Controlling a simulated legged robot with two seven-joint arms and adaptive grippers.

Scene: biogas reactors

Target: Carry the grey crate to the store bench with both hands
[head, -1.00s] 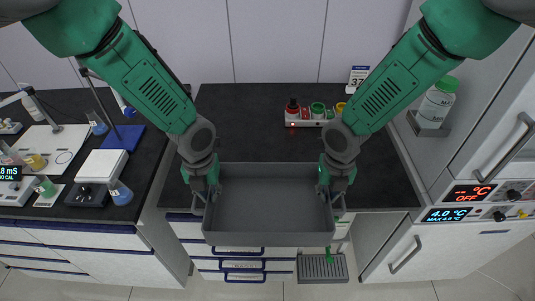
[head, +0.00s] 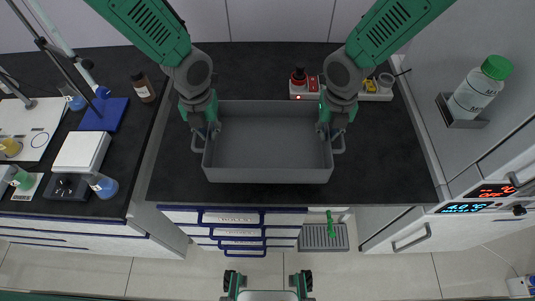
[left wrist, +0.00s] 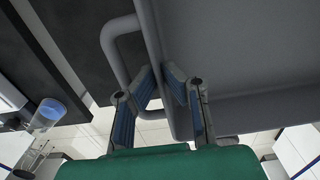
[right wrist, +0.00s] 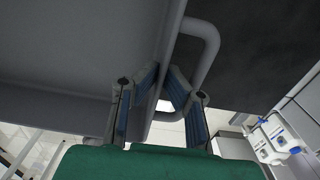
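The grey crate (head: 268,145) is open and looks empty in the head view. It is over the black top of the middle bench (head: 390,160), behind its front edge. I cannot tell whether its base touches the top. My left gripper (head: 205,130) is shut on the crate's left side at the handle, which shows in the left wrist view (left wrist: 112,50). My right gripper (head: 331,130) is shut on the right side at the other handle, seen in the right wrist view (right wrist: 209,45). The fingers hide part of each handle.
A white bottle with a green cap (head: 480,88) is on the right wall. A side bench with lab equipment (head: 82,152) is at left.

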